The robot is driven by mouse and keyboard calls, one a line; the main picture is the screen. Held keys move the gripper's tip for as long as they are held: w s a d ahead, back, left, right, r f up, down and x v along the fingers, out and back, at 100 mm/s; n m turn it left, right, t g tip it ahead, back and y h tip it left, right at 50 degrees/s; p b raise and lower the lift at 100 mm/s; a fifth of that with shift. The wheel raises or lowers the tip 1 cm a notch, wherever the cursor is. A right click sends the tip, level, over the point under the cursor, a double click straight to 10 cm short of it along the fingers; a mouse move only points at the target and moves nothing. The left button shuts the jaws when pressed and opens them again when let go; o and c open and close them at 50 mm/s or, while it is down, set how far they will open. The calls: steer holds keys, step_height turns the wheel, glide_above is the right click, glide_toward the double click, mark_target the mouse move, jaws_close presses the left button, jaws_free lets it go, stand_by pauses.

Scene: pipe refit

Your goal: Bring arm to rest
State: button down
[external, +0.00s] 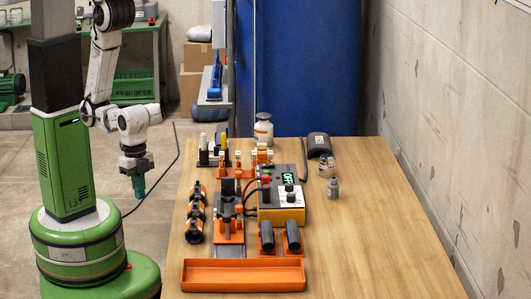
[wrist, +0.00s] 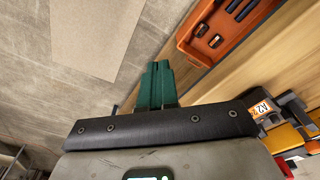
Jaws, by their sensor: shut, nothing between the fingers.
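My gripper (external: 139,187) hangs at the end of my arm, left of the wooden table (external: 390,240) and over the floor, with its fingers pointing down. In the wrist view its green fingers (wrist: 155,84) are closed together with nothing between them. The arm is folded close to my green base and touches nothing on the table.
An orange tray (external: 243,275) lies at the table's front left; the wrist view shows dark pieces in it. Black fittings (external: 195,213), a control box (external: 282,195), two black cylinders and small bottles stand behind it. The table's right side is clear. A cable lies on the floor.

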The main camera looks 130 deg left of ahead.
step_height(320, 180, up, 9)
steer(key=p, duration=0.8)
steer(key=shift+r, duration=0.15)
steer(key=shift+d, duration=0.1)
stand_by(2.2)
